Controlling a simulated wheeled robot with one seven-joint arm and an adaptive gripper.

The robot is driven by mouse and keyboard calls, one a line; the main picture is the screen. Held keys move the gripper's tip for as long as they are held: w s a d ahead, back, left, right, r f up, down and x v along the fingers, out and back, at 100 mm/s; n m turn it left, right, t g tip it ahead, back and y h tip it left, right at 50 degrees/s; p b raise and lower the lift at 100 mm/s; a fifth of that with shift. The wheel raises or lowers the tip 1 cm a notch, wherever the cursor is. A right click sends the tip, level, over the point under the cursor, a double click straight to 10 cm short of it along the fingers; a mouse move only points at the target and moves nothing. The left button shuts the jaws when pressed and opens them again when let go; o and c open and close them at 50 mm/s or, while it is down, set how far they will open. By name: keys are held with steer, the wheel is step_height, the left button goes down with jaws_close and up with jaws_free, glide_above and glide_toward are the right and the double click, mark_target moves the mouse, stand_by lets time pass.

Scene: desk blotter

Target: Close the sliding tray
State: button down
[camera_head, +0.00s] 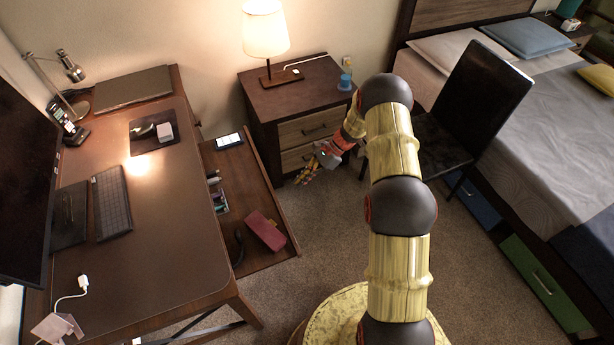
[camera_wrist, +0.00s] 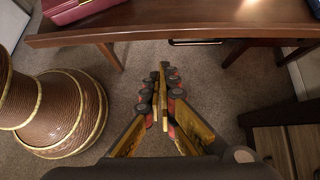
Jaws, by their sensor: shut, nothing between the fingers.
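The sliding tray (camera_head: 272,192) is a dark wooden drawer, pulled out from under the right side of the desk (camera_head: 160,225). Its front edge also crosses the top of the wrist view (camera_wrist: 200,32). A phone (camera_head: 229,140), small items (camera_head: 217,190) and a dark red case (camera_head: 265,231) lie in it; the case also shows in the wrist view (camera_wrist: 85,8). My gripper (camera_head: 305,175) is to the right of the tray's front edge, apart from it, over the carpet. In the wrist view my gripper (camera_wrist: 163,75) is shut and empty, its fingertips together and pointing toward the tray.
A nightstand (camera_head: 258,103) with a lamp (camera_head: 265,30) and a blue cup (camera_head: 345,82) stands behind my gripper. A black chair (camera_head: 485,95) and a bed (camera_head: 560,130) are to the right. Carpet (camera_head: 315,235) is clear between the tray and my base.

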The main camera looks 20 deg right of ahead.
mark_target(230, 213)
steer(key=a+f+b, duration=0.1)
steer(key=a+f, duration=0.1)
steer(key=a, duration=0.5)
steer(key=shift+f+b, duration=0.4)
steer(key=a, duration=2.4)
steer(key=shift+s+a+p, duration=0.1)
steer(key=shift+a+p, duration=0.15)
steer(key=shift+p, duration=0.1)
steer(key=d, duration=0.4)
steer(key=shift+d+r, duration=0.15)
steer(key=shift+d, duration=0.1)
steer(key=p+v, duration=0.2)
steer(key=v, duration=0.7)
steer(key=shift+d+r+p, duration=0.15)
steer(key=shift+r+p, duration=0.05)
steer(key=shift+p, duration=0.2)
